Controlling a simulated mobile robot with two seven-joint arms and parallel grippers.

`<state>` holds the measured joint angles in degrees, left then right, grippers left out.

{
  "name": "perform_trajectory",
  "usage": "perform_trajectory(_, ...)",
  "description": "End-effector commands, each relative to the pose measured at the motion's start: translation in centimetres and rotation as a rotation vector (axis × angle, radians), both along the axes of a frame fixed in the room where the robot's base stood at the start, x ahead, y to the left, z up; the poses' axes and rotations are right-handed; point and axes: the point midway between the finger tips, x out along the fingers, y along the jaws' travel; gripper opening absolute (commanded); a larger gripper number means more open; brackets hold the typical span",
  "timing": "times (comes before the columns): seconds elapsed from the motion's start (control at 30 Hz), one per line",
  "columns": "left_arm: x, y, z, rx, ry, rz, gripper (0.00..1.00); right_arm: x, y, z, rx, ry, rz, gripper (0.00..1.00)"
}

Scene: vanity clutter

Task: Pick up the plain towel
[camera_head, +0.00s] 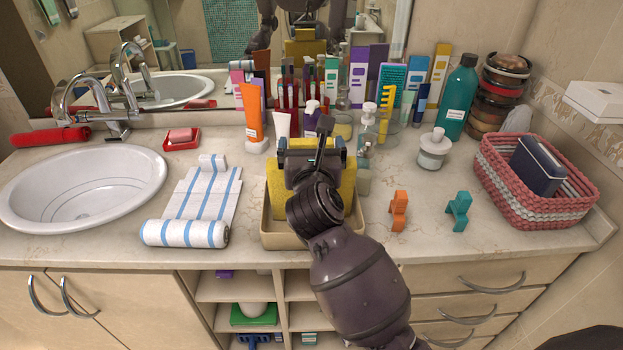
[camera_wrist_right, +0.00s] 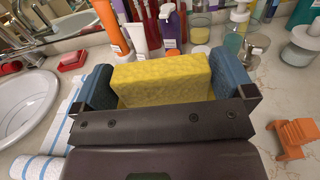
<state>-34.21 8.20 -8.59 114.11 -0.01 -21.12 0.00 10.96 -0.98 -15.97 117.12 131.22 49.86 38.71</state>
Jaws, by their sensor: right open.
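The plain yellow towel (camera_head: 275,188) stands upright in a beige tray (camera_head: 283,240) in the middle of the counter. My right gripper (camera_head: 313,150) is over the towel, its arm coming up from the front. In the right wrist view the jaws are open, with one blue finger at each side of the yellow towel (camera_wrist_right: 160,78). I cannot tell whether either finger touches it. My wrist hides the towel's middle in the head view. My left gripper is not in view.
A striped towel (camera_head: 204,198) lies partly unrolled at left, beside the sink (camera_head: 80,188). Bottles, tubes and boxes crowd behind the tray. An orange holder (camera_head: 399,210), a teal holder (camera_head: 459,211) and a woven basket (camera_head: 537,205) stand at right.

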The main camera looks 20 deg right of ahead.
Motion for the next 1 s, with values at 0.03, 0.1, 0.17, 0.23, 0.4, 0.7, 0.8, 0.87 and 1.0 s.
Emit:
perform_trajectory(0.03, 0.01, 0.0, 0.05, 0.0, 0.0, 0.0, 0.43, 0.32, -0.07, 0.06, -0.001, -0.001, 0.0, 1.0)
perform_trajectory(0.1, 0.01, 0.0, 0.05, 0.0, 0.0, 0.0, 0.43, 0.52, -0.15, 0.02, 0.0, 0.0, 0.0, 1.0)
perform_trajectory(0.17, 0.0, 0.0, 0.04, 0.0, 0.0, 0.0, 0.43, 0.56, -0.17, 0.0, 0.0, 0.0, 0.0, 1.0)
perform_trajectory(0.23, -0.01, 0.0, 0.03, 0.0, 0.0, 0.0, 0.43, 0.55, -0.18, -0.02, 0.0, 0.0, 0.0, 1.0)
perform_trajectory(0.4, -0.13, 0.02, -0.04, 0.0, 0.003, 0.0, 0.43, 0.53, -0.17, -0.02, 0.0, 0.0, 0.0, 0.86)
perform_trajectory(0.7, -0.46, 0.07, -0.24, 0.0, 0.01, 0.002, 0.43, 0.52, -0.17, 0.02, 0.001, 0.0, 0.0, 0.51)
perform_trajectory(0.8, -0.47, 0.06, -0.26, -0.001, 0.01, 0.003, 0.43, 0.52, -0.16, 0.02, 0.001, 0.0, 0.0, 0.51)
perform_trajectory(0.87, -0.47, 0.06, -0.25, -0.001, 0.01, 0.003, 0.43, 0.52, -0.16, 0.08, 0.001, -0.001, 0.0, 0.51)
perform_trajectory(1.0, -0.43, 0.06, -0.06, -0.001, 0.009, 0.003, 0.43, 0.54, -0.14, 0.92, 0.002, -0.003, 0.0, 0.51)
